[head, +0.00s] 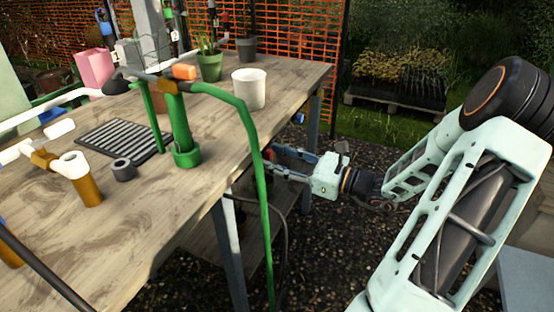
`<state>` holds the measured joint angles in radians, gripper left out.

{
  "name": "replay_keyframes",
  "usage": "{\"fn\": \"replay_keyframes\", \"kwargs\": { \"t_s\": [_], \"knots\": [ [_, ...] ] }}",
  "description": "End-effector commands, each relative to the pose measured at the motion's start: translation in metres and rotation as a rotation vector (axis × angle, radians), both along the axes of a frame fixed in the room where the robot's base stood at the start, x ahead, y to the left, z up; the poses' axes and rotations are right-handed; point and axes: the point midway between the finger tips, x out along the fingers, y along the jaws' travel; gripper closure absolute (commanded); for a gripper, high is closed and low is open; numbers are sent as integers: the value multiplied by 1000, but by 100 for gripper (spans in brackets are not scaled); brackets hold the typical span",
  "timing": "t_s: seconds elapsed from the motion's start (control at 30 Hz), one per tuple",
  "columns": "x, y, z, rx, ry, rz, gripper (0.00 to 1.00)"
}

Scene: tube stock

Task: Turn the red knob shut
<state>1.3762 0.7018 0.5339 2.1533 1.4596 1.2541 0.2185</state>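I cannot make out for sure which part is the red knob. A small dark-red part (225,20) shows on a thin upright at the back of the table, too small to tell its shape. My gripper (268,162) is off the table's right edge, well apart from both. The green hose crosses in front of the fingertips.
The wooden table (130,215) holds a white pot (249,90), a potted plant (209,65), a dark grate (115,140), a grey ring (123,169) and white-and-brown pipe fittings (85,180). The green hose (263,215) hangs over its right edge. Orange netting (290,50) stands behind.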

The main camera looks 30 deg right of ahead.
Motion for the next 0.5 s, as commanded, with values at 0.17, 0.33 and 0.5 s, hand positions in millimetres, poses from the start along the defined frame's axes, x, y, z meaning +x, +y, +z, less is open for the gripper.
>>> {"fn": "replay_keyframes", "kwargs": {
  "t_s": [0.17, 0.33, 0.5],
  "knots": [
    [0, 0, 0, 0, 0, 0, 65],
    [0, 0, 0, -1, -1, 0, 83],
    [0, 0, 0, -1, -1, 0, 100]
  ]
}}
